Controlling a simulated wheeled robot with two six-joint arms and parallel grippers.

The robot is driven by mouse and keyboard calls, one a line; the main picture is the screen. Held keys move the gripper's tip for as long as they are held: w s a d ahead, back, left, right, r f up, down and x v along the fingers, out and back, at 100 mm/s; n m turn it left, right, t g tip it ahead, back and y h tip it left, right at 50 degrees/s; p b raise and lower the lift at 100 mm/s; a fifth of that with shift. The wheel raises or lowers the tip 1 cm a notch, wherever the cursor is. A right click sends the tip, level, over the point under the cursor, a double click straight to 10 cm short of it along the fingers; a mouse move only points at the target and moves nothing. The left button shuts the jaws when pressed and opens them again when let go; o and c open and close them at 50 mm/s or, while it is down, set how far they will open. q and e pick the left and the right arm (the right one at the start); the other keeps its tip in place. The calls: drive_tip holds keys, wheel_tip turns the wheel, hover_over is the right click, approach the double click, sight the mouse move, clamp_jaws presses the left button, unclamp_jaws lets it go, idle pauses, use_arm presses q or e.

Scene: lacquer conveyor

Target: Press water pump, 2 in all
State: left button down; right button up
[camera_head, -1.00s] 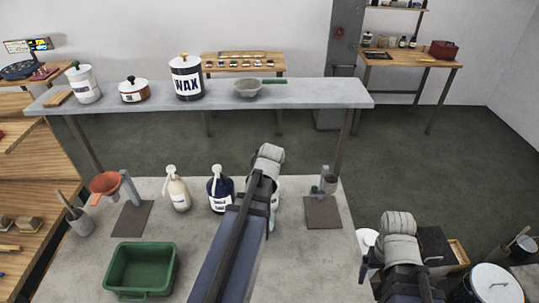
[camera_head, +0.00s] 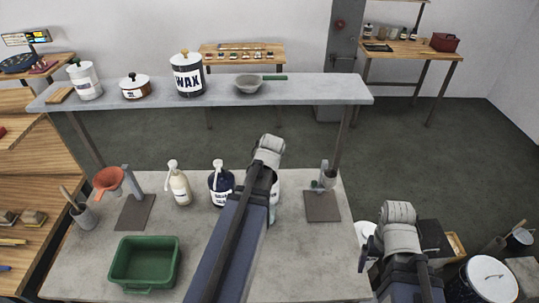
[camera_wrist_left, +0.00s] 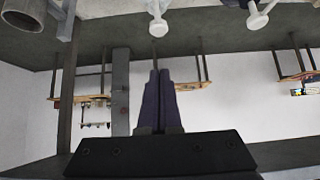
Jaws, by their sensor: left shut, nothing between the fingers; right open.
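A cream pump bottle (camera_head: 180,190) and a dark blue pump bottle (camera_head: 215,196) stand upright on the grey worktable. A third container (camera_head: 277,187) is mostly hidden behind my left arm; I cannot read its label. In the left wrist view, which is upside down, a white pump head (camera_wrist_left: 157,20) lies in line with my left gripper (camera_wrist_left: 159,72), and another pump head (camera_wrist_left: 261,18) is to its right. My left gripper is shut and empty, apart from the pump head in the picture; the arm hides it in the head view. My right gripper (camera_head: 364,256) is open and empty, right of the table.
A green bin (camera_head: 145,286) stands at the table's front left. An orange funnel (camera_head: 107,181) on a stand is at the left, and a metal stand (camera_head: 322,205) is at the right. A raised grey shelf (camera_head: 310,92) with several containers runs behind.

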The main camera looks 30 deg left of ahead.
use_arm(q)
drive_tip(key=shift+r, duration=0.15)
use_arm(e)
drive_tip(key=shift+r, duration=0.15)
use_arm(q)
drive_tip(key=b+x, duration=0.7)
drive_tip(key=x, duration=0.2)
drive_tip(key=shift+w+a+f, duration=0.1)
drive_tip(key=shift+w+f, duration=0.1)
drive_tip(key=shift+f, duration=0.1)
wheel_tip(320, 180, down, 3)
drive_tip(key=b, duration=0.3)
drive_tip(key=shift+w+a+f+b, duration=0.1)
drive_tip(key=shift+b, duration=0.2)
drive_tip(key=shift+f+b, duration=0.4)
use_arm(e)
wheel_tip(320, 180, down, 11)
use_arm(q)
wheel_tip(320, 180, down, 3)
drive_tip(key=b, duration=0.3)
drive_tip(key=shift+r, duration=0.2)
use_arm(e)
wheel_tip(320, 180, down, 3)
drive_tip(key=shift+r, duration=0.15)
